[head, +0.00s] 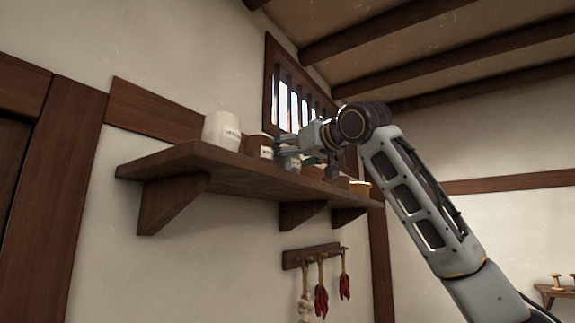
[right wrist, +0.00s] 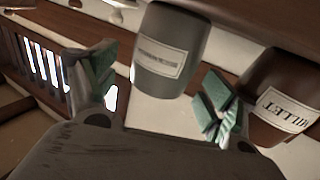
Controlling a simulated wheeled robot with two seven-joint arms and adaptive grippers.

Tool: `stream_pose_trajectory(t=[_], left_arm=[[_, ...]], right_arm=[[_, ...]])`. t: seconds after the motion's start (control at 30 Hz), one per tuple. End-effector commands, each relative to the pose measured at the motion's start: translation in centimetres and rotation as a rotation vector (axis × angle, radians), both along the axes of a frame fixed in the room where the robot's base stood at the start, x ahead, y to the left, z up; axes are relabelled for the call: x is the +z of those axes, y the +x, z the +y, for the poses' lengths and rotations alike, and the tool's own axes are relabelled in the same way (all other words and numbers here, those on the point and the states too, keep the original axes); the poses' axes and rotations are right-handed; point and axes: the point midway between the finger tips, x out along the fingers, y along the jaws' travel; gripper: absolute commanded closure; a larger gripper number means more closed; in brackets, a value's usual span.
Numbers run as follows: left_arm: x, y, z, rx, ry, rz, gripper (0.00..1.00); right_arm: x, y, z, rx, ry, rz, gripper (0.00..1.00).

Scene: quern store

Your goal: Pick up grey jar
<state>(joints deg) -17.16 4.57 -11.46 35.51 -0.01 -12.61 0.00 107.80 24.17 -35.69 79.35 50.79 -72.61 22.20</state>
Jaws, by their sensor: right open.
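The grey jar (right wrist: 172,45) with a pale label shows in the right wrist view, ahead of and between the spread fingers of my right gripper (right wrist: 155,92). The wrist picture is upside down, with the shelf along the top. The fingers have green pads, and there is a gap between them with nothing held. In the head view my right gripper (head: 284,147) reaches in over the shelf and hides most of the grey jar. I cannot tell whether a finger touches the jar. My left gripper is out of view.
A brown jar labelled MILLET (right wrist: 285,100) stands close beside the right-hand finger in the wrist view. A large white jar (head: 222,131) and a brown jar (head: 260,146) stand on the wooden shelf (head: 215,167). A barred window (head: 285,100) is behind. Dried peppers (head: 321,298) hang below.

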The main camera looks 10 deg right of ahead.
Motion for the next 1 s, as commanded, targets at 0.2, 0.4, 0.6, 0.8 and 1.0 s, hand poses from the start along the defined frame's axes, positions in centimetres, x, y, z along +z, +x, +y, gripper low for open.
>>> stream_pose_trajectory(t=[0.2,0.4,0.6,0.8,1.0], left_arm=[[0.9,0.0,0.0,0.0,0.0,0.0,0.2],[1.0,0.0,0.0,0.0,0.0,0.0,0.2],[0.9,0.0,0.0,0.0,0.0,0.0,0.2],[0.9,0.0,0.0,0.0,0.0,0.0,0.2],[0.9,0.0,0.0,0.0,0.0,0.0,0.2]], right_arm=[[0.1,1.6,0.6,-0.001,0.001,0.001,0.16],[0.1,2.0,0.8,-0.001,0.0,0.0,0.16],[0.0,2.0,0.8,0.0,0.0,0.0,0.16],[0.0,2.0,0.8,0.0,0.0,0.0,0.19],[0.0,2.0,0.8,0.0,0.0,0.0,0.44]])
